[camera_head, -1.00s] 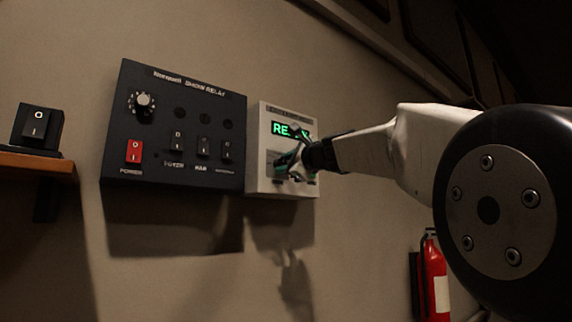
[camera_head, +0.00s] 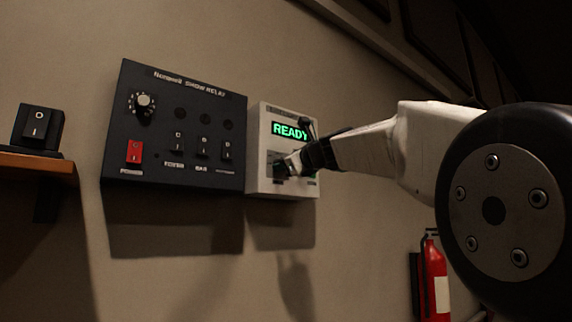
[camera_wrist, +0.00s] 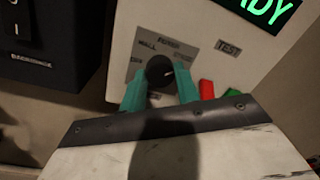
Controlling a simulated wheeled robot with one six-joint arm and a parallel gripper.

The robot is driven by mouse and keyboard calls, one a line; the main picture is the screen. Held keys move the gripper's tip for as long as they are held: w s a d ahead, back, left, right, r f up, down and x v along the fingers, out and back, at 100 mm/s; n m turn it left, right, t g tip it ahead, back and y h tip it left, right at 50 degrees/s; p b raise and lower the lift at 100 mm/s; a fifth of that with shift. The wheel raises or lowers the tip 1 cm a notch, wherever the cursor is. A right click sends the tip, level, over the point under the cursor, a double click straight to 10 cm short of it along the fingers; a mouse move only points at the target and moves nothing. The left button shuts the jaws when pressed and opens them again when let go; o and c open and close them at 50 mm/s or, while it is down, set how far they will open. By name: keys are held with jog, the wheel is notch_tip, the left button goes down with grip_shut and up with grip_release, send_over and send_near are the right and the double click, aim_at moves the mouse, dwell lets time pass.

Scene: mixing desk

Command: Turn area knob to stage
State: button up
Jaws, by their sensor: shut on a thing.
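The black round knob (camera_wrist: 158,66) sits on a grey square dial plate on the white box (camera_head: 262,150). In the wrist view its pale mark points roughly to the picture's right. One printed label reads WALL; the label at the top and others are blurred or partly covered, so I cannot tell which position is stage. My gripper (camera_wrist: 160,76) is shut on the knob, with one teal finger on each side. In the head view my gripper (camera_head: 284,166) is at the box's lower part and hides most of the dial.
A green READY display (camera_head: 290,131) is above the dial. A TEST label, a red button (camera_wrist: 206,89) and a green button (camera_wrist: 234,94) sit to the right. A black relay panel (camera_head: 176,98) adjoins on the left. A fire extinguisher (camera_head: 436,280) is at lower right.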

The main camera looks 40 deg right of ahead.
jog(key=shift+f, duration=0.1)
jog(key=o, duration=1)
jog(key=shift+c, duration=0.2)
jog(key=s, duration=0.7)
jog(key=shift+s+f, duration=0.15)
jog(key=shift+s, duration=0.25)
